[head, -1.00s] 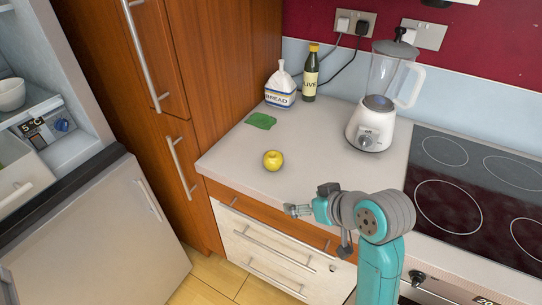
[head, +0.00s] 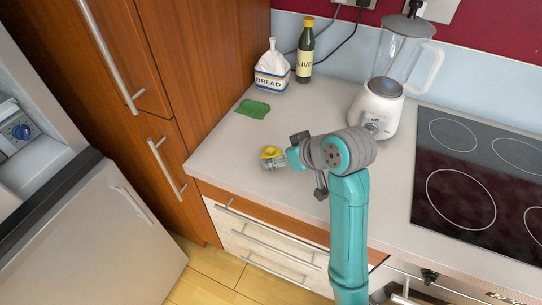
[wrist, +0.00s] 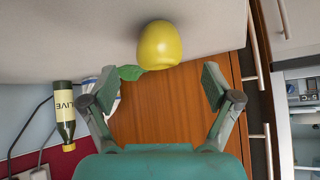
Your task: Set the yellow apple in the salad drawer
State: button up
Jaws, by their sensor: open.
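The yellow apple (head: 271,152) sits on the countertop near its left front part. In the head view my gripper (head: 272,161) is right at the apple and partly covers it. In the wrist view the apple (wrist: 160,45) lies beyond the two spread fingertips, roughly centred between them. My gripper (wrist: 158,92) is open and empty, and the fingers do not appear to touch the apple. The salad drawer cannot be made out now; only part of the open fridge interior (head: 20,125) shows at the far left.
A green cloth (head: 253,109), a bread bag (head: 272,70) and an olive oil bottle (head: 305,52) stand behind the apple. A blender (head: 385,95) and black hob (head: 470,180) are to the right. The fridge door (head: 95,235) stands open at left.

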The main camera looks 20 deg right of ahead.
aim_at(276, 155)
jog(key=shift+x, duration=2.65)
jog(key=shift+w+d+r, duration=0.1)
jog(key=shift+r, duration=0.05)
jog(key=c, duration=1.4)
notch_tip(276, 155, up, 10)
jog(key=shift+r, duration=0.1)
